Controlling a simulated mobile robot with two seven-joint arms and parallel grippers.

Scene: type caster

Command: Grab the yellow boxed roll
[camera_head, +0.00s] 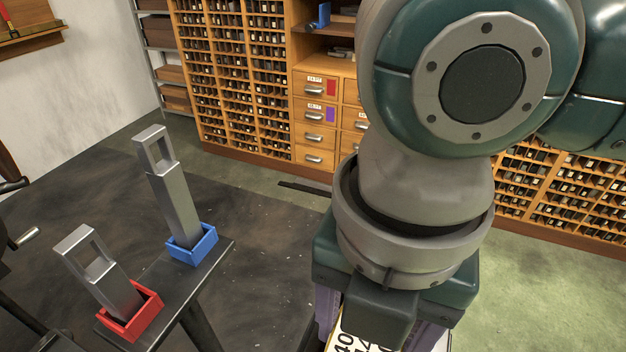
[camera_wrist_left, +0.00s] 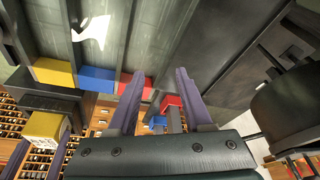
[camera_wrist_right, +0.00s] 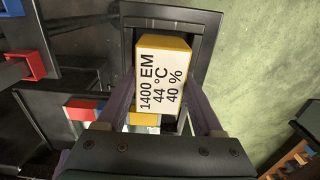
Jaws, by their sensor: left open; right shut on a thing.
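The yellow boxed roll (camera_wrist_right: 163,88) is a yellow box with a white label reading "1400 EM, 44 °C, 40 %". It sits between the purple fingers of my right gripper (camera_wrist_right: 160,108), which is shut on it. In the head view only part of the box's label (camera_head: 352,343) shows at the bottom edge, below my right wrist. A yellow box (camera_wrist_left: 43,128) between purple fingers also shows at the lower left of the left wrist view. My left gripper (camera_wrist_left: 160,74) is open and empty. It is outside the head view.
A dark stand holds metal pieces in a red tray (camera_head: 130,316) and a blue tray (camera_head: 192,246). Yellow (camera_wrist_left: 54,72), blue (camera_wrist_left: 98,79) and red (camera_wrist_left: 136,85) blocks line a dark structure. A dark frame (camera_wrist_right: 205,28) surrounds the box. Type cabinets (camera_head: 235,70) stand behind.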

